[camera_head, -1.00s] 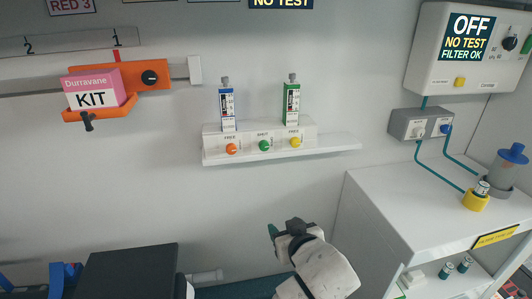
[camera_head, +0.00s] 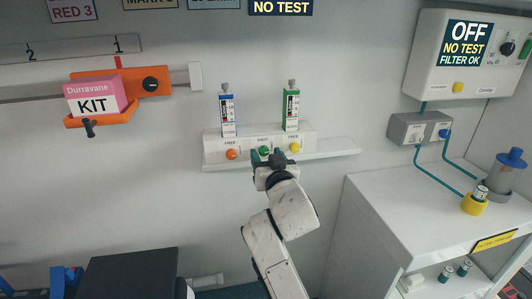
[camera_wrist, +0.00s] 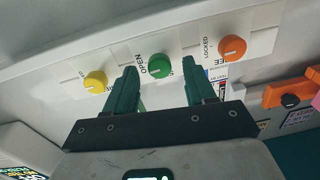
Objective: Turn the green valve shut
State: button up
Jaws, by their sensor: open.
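The green valve (camera_head: 263,150) is a round knob in the middle of a white wall panel (camera_head: 213,150), partly covered by my gripper in the head view. In the wrist view the green knob (camera_wrist: 159,66) shows between and just beyond my two dark green fingers, with a small pale mark on its face. The word OPEN is printed beside it. My gripper (camera_wrist: 159,75) is open, one finger on each side of the knob. I cannot tell whether either finger touches it. My gripper also shows in the head view (camera_head: 266,160).
An orange knob (camera_head: 231,154) and a yellow knob (camera_head: 295,147) flank the green one closely. Blue (camera_head: 228,112) and green (camera_head: 291,107) labelled cartridges stand above the panel. A white shelf lip (camera_head: 340,146) runs below. A white cabinet (camera_head: 380,190) stands at right.

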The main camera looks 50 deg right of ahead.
jog(key=shift+w+d, duration=0.35)
jog(key=shift+w, duration=0.15)
grip_shut()
